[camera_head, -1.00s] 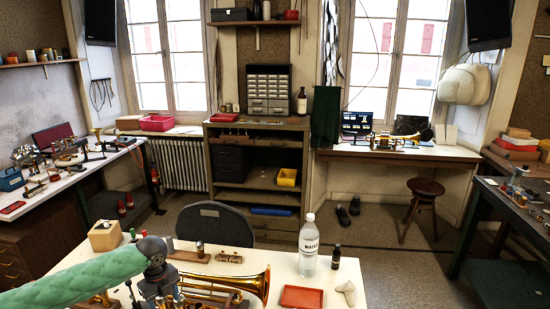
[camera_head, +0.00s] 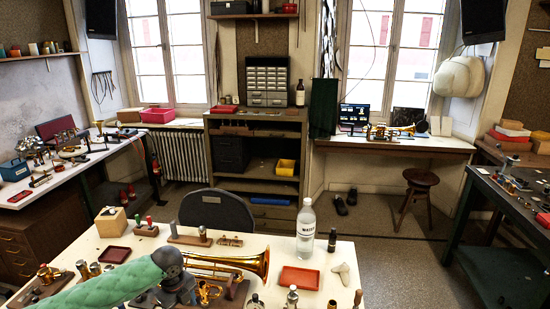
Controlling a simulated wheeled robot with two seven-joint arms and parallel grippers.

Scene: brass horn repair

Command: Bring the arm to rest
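My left arm, in a green padded sleeve, reaches in from the lower left over the near workbench (camera_head: 340,245). Its dark grey wrist end (camera_head: 170,262) is in front of a brass horn (camera_head: 245,262) and hides part of it. The horn lies on the bench with its bell toward the right. The fingers of my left gripper cannot be made out, so its opening and any contact with the horn are unclear. My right arm and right gripper are not in view.
A water bottle (camera_head: 306,230), a small dark bottle (camera_head: 332,240) and a red tray (camera_head: 299,278) stand right of the horn. A wooden box (camera_head: 111,222) and a dark red tray (camera_head: 115,255) are at left. A chair (camera_head: 217,210) stands behind the bench.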

